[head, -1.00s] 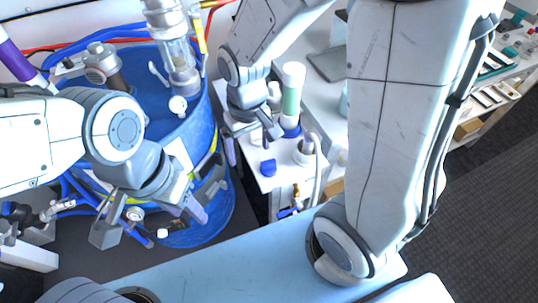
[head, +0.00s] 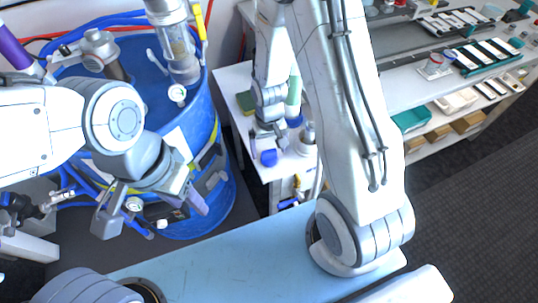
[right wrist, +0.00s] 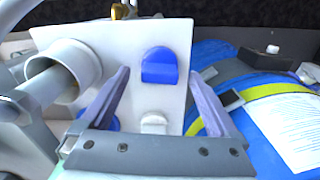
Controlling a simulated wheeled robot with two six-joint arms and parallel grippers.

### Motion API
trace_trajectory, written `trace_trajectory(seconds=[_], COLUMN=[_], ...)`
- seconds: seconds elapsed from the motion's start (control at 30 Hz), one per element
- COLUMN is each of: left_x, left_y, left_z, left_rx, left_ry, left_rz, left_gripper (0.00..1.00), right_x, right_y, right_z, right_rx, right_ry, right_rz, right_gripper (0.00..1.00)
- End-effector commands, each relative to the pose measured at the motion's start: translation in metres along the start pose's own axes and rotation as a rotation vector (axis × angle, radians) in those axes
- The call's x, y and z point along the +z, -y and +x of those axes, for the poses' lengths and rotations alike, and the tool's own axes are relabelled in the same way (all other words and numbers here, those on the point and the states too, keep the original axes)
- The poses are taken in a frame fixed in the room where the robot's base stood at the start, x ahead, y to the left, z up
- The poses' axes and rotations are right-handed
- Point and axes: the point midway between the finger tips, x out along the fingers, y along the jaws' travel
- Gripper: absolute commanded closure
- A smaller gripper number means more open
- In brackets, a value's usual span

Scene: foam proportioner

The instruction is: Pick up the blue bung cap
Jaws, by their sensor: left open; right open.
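The blue bung cap (head: 268,158) stands on a small white table (head: 242,112) beside the blue drum. It also shows in the right wrist view (right wrist: 160,66), near the table's edge. My right gripper (head: 268,142) is open and empty, directly by the cap. In the right wrist view, the cap appears between the two fingers (right wrist: 159,76); I cannot tell how much height separates them. My left gripper (head: 150,209) is open in front of the blue drum (head: 218,190), over its hoses and gauge.
A green bottle (head: 294,97) and a white fitting (head: 307,140) stand close to the cap. The white fitting is large at the left in the right wrist view (right wrist: 62,75). A small white piece (right wrist: 153,122) lies on the table. A light blue surface (head: 220,265) is in front.

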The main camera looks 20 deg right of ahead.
Motion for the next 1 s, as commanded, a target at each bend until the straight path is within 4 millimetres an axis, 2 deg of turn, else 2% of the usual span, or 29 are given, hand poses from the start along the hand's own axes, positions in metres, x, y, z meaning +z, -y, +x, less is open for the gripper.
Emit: trace_trajectory(seconds=[0.13,0.4,0.43,0.57,0.6,0.67,1.0], left_x=[0.000,0.000,0.000,0.000,0.000,0.000,0.000], left_y=[0.000,0.000,0.000,0.000,0.000,0.000,0.000], left_z=[-0.002,-0.002,-0.002,-0.002,-0.002,-0.002,-0.001], left_rx=[0.000,0.000,0.000,0.000,0.000,0.000,0.000], left_ry=[0.000,0.000,0.000,0.000,0.000,0.000,0.000], left_rz=[0.000,0.000,0.000,0.000,0.000,0.000,0.000], left_gripper=[0.50,0.50,0.50,0.50,0.50,0.50,0.50], right_x=[0.001,0.000,0.000,0.000,0.000,0.000,0.001], right_y=[0.000,0.000,0.000,0.000,0.000,0.000,0.000], right_z=[0.017,0.020,0.020,0.020,0.020,0.020,0.021], right_rx=[0.000,0.000,0.000,0.000,0.000,0.000,0.000], right_ry=[0.003,-0.001,-0.001,0.000,0.000,0.000,0.002], right_rz=[0.000,0.000,0.000,0.000,0.000,0.000,0.000], right_gripper=[0.04,0.04,0.08,0.58,0.73,0.96,0.98])
